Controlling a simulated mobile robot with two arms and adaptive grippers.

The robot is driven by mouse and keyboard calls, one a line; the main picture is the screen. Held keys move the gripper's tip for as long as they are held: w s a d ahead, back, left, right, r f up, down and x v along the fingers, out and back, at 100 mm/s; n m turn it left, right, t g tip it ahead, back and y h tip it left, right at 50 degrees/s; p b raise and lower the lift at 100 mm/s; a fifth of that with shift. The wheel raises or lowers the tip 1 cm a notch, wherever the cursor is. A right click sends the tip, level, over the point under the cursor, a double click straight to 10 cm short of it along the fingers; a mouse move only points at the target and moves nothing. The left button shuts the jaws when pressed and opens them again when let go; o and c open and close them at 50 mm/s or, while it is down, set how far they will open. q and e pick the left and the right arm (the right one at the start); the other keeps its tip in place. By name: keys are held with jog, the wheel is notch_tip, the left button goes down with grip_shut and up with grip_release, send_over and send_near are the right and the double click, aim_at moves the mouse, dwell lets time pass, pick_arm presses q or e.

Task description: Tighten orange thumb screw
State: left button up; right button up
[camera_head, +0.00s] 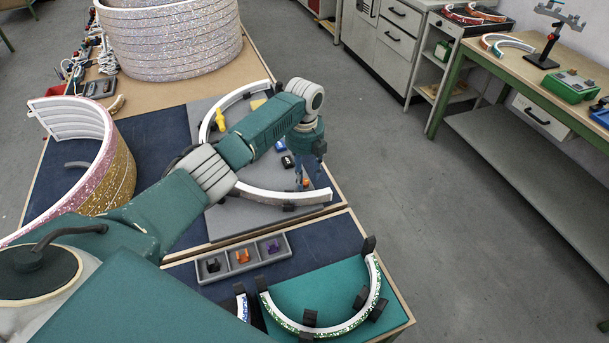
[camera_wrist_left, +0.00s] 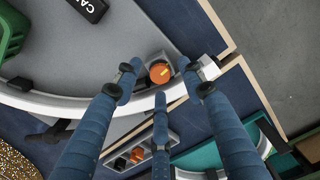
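The orange thumb screw (camera_head: 306,182) sits on a small grey block at the right end of the white arc (camera_head: 262,194), on the grey plate. In the left wrist view the orange screw (camera_wrist_left: 159,71) is seen from above, with a yellow mark on its top. My left gripper (camera_head: 304,180) points down over it. In the wrist view its three blue fingers (camera_wrist_left: 163,84) are spread around the screw, with visible gaps and no clear contact. The screw's shaft is hidden. My right gripper is in neither view.
A grey tray (camera_head: 227,270) holds black, orange and purple knobs in separate compartments. A green-speckled arc (camera_head: 335,328) lies on a teal board with black clamps. A yellow clamp (camera_head: 220,120) stands by the white arc. Open floor (camera_head: 420,200) lies to the right.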

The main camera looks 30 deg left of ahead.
pick_arm(q)
jog(key=shift+s+f, duration=0.1)
jog(key=shift+f, duration=0.05)
notch_tip(320, 180, up, 12)
dwell(0.6)
dwell(0.3)
